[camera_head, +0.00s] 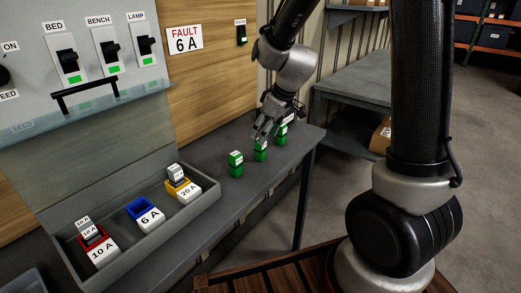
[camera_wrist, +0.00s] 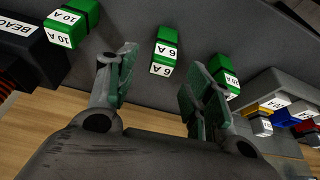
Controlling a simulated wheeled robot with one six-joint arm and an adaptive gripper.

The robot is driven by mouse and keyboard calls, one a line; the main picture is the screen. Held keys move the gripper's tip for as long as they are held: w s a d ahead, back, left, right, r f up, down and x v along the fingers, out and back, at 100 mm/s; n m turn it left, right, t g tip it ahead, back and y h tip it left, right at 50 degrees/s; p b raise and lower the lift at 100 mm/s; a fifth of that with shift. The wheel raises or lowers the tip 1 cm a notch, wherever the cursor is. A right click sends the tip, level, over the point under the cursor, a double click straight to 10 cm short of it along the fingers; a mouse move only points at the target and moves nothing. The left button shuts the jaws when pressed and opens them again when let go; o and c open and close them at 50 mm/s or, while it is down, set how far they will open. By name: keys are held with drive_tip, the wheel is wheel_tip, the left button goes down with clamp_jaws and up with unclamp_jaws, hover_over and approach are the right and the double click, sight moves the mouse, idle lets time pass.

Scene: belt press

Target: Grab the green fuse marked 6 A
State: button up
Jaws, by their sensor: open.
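The green fuse marked 6 A (camera_wrist: 166,48) stands on the grey bench between two other green fuses. In the wrist view it shows between and beyond the fingertips of my gripper (camera_wrist: 160,68), which is open and empty. It is the middle green fuse (camera_head: 260,152) in the head view, partly covered by my gripper (camera_head: 264,128) just above it. A green fuse marked 10 A (camera_wrist: 72,22) stands to its left in the wrist view. The third green fuse (camera_wrist: 231,82) is partly hidden by my right finger; its marking is hard to read.
A wooden panel with a "FAULT 6 A" sign (camera_head: 184,38) rises behind the bench. A black part labelled "BEAC" (camera_wrist: 28,50) is close at left in the wrist view.

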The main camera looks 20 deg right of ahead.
drive_tip(key=x, duration=0.4)
drive_tip(key=shift+a+f, duration=0.1)
drive_tip(key=c, duration=1.1)
wheel_tip(320, 180, up, 10)
drive_tip(key=shift+r, duration=0.1)
